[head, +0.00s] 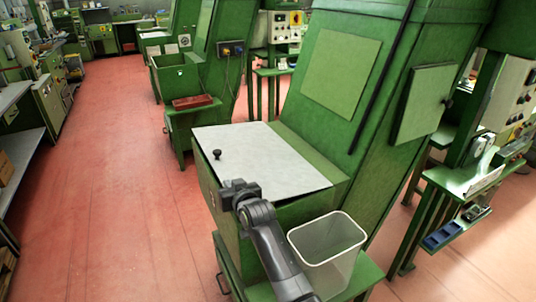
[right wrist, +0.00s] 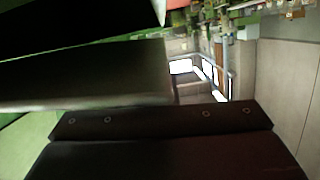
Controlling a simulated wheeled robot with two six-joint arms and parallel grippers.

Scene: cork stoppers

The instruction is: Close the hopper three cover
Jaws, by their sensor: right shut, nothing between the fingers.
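The hopper cover (head: 265,152) is a flat light grey plate with a black knob (head: 217,154) near its left side. It lies over the green hopper box (head: 290,207) of the nearest machine. A thin dark gap shows under its front right edge, so I cannot tell whether it is fully seated. My right gripper (head: 236,189) is shut and empty at the cover's front edge, in front of the knob; contact cannot be made out. The right wrist view is dark and mostly filled by close surfaces. My left gripper is not in view.
A translucent bin (head: 328,240) stands right of my right arm on a green ledge. The tall green machine body (head: 335,75) rises behind the cover. Similar machines stand farther back, one with a red tray (head: 193,102). The red floor (head: 110,170) at left is clear.

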